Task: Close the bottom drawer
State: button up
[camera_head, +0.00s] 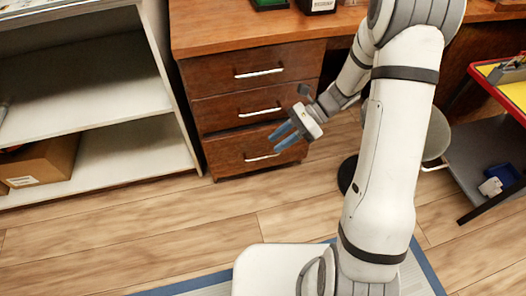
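The bottom drawer (232,160) is the lowest of three brown wooden drawers in the desk, with a light bar handle (262,157). It looks nearly in line with the drawers above; I cannot tell whether a small gap is left. My gripper (273,144) is in front of the right half of the bottom drawer, close to its handle. Its two blue fingers point left and slightly down, with a gap between them and nothing held. The gripper hides part of the drawer's right side. I cannot tell whether the fingers touch it.
The middle drawer (222,112) and top drawer (215,75) look shut. A pale shelf unit (130,112) with a cardboard box (45,160) stands at the left. A round stool (436,138) and a red-edged cart (465,90) are at the right. The wooden floor before the drawers is clear.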

jog(key=w+a+f+m+t+y, duration=0.1)
jog(key=w+f+m+t+y, duration=0.1)
jog(key=w+f+m+y, duration=0.45)
jog(key=m+t, duration=1.2)
jog(key=m, duration=0.6)
send_near(264, 157)
jog(key=x, duration=0.5)
jog(key=b+x, duration=0.1)
jog(key=x, duration=0.1)
jog(key=b+x, duration=0.1)
jog(key=x, duration=0.2)
jog(key=shift+w+a+f, duration=0.1)
jog(key=shift+a+f, duration=0.05)
jog(key=shift+f, duration=0.15)
grip_shut()
